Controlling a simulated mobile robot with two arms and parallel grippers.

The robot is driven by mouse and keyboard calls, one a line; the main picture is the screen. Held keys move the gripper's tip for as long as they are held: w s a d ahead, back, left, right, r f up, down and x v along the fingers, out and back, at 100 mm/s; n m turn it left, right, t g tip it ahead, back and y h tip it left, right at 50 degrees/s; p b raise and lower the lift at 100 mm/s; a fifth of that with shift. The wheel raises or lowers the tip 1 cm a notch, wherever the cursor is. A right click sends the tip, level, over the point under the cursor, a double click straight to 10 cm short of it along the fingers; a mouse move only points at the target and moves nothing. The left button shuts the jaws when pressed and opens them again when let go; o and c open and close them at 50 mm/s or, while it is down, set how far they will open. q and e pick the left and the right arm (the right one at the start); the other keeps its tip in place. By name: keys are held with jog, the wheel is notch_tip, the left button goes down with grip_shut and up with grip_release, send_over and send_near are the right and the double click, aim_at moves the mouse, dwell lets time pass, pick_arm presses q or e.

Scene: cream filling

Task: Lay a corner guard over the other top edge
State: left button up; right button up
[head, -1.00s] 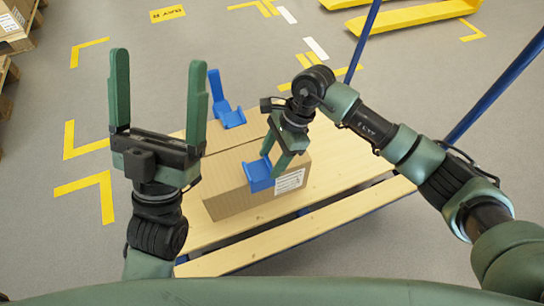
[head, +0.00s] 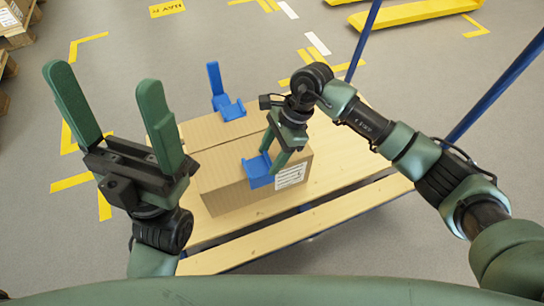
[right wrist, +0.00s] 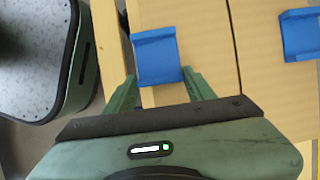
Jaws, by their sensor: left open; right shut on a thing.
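A cardboard box (head: 213,190) stands on the wooden deck. A blue corner guard (head: 233,110) sits at the box's far top edge, with a tall tab standing up; it also shows in the right wrist view (right wrist: 301,34). A second blue corner guard (head: 257,172) is at the near top edge, one side hanging over the front face. My right gripper (head: 273,150) is shut on this second guard, which also shows between its fingers in the right wrist view (right wrist: 157,57). I cannot tell whether it fully rests on the cardboard. My left gripper (head: 104,78) is open, empty and raised left of the box.
The slatted wooden deck (head: 330,178) has free room right of the box. A blue rail (head: 495,85) rises along the right. Yellow pallet-truck forks (head: 412,13) lie at the back, and wooden pallets (head: 22,38) stand at far left. Grey floor surrounds the deck.

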jog(key=shift+w+a+f, duration=0.1)
jog(key=shift+w+f, duration=0.05)
jog(key=shift+w, duration=0.1)
dwell(0.4)
jog(key=shift+w+f+b, duration=0.15)
jog(key=shift+b, duration=0.4)
jog(key=o, duration=1.4)
jog(key=shift+o, duration=0.2)
jog(key=p+v, duration=0.2)
jog(key=v, duration=0.6)
jog(key=shift+p, duration=0.3)
jog(key=shift+a+f, duration=0.1)
jog(key=shift+a, duration=0.1)
